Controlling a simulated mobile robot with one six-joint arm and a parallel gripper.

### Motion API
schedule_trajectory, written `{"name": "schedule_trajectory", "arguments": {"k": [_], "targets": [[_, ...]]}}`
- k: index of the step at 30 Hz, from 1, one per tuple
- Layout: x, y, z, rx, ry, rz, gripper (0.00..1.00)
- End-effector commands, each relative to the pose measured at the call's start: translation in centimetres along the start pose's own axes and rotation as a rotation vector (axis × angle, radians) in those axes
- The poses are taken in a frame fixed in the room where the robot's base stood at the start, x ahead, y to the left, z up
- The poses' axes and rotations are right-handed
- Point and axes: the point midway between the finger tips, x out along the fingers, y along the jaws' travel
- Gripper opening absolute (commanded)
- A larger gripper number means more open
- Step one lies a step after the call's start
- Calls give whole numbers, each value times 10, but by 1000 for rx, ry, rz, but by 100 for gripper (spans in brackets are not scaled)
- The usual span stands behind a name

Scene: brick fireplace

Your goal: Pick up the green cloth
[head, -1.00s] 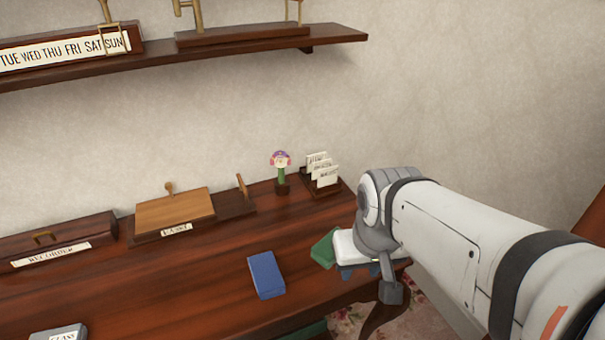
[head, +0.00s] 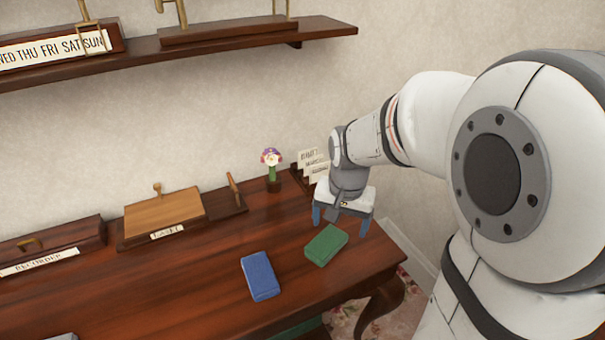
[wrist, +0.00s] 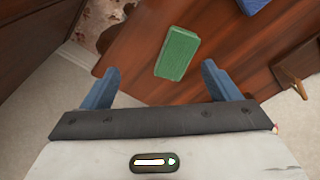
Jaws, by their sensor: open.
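The green cloth (head: 326,245) is a folded, flat rectangle lying on the dark wooden table, right of a blue folded cloth. In the wrist view the green cloth (wrist: 178,53) lies ahead of my gripper, a little right of the line midway between the fingers. My gripper (head: 341,217) is open, with blue fingers pointing down, just behind the cloth near the table's right end. In the wrist view the open gripper (wrist: 160,82) has nothing between its fingers, and the cloth is apart from both.
The blue cloth (head: 261,276) lies left of the green one. Behind stand a flower in a small pot (head: 272,170), a card holder (head: 312,165) and a wooden box labelled LASER (head: 165,212). A shelf (head: 180,50) runs along the wall above.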

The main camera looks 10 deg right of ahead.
Motion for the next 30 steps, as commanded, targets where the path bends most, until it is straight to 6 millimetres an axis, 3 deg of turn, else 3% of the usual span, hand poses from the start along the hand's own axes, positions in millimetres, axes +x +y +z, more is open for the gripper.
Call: {"name": "schedule_trajectory", "arguments": {"k": [6, 12, 23, 30], "targets": [[60, -26, -50, 245, -60, 38, 87], [98, -38, -70, 382, -82, 60, 87], [135, -38, -73, 419, -88, 67, 87], [167, -27, -72, 418, -90, 68, 87]]}}
